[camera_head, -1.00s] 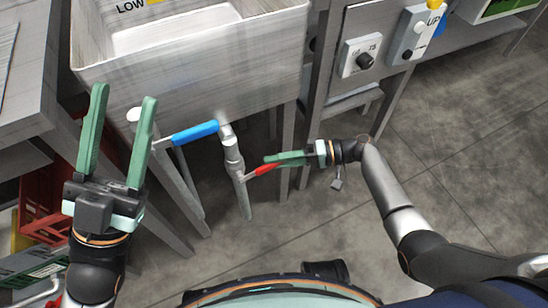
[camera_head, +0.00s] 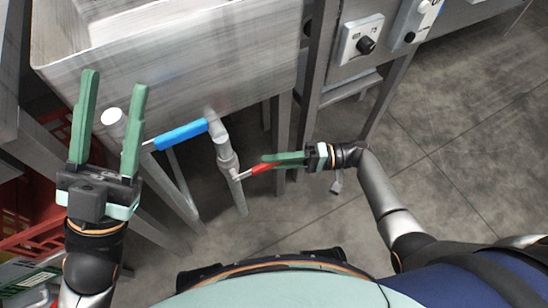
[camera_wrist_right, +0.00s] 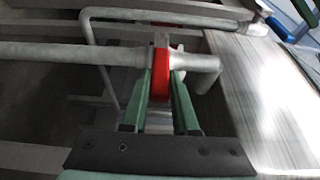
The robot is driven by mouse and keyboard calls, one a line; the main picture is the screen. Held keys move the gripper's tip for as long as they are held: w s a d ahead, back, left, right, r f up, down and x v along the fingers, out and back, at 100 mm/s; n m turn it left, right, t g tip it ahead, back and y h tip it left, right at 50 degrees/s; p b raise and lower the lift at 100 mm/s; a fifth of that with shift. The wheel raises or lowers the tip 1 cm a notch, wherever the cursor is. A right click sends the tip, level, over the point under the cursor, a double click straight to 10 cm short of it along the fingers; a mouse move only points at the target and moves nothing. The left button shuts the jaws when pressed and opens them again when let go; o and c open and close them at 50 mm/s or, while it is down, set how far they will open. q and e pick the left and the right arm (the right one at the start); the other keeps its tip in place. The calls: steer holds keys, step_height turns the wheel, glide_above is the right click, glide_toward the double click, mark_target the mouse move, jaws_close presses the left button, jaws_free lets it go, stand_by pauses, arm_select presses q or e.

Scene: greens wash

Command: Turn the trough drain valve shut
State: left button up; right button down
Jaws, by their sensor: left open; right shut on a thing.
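The valve's red lever (camera_head: 262,169) sticks out to the right from the grey pipe (camera_head: 226,158) under the metal trough (camera_head: 170,65). My right gripper (camera_head: 275,160) is shut on the red lever from the right. In the right wrist view the lever (camera_wrist_right: 161,75) stands between the two green fingers of my right gripper (camera_wrist_right: 161,100). The fingers partly hide the lever in the head view. A blue lever (camera_head: 181,135) sits higher on the pipe, to the left. My left gripper (camera_head: 108,120) is open and empty in front of the trough's left side.
Metal legs (camera_head: 284,130) stand right beside the pipe. A panel with a black knob (camera_head: 366,45) is at the upper right. Red crates (camera_head: 40,225) lie at the lower left. The floor (camera_head: 440,150) at the right is clear.

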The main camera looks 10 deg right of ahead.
steer(key=c, duration=0.7)
jaws_free()
steer(key=d, duration=0.8)
steer(key=s+d, duration=0.1)
steer(key=d, duration=0.3)
steer(key=shift+d+f, duration=0.15)
steer(key=shift+d, duration=0.1)
steer(key=shift+s, duration=0.1)
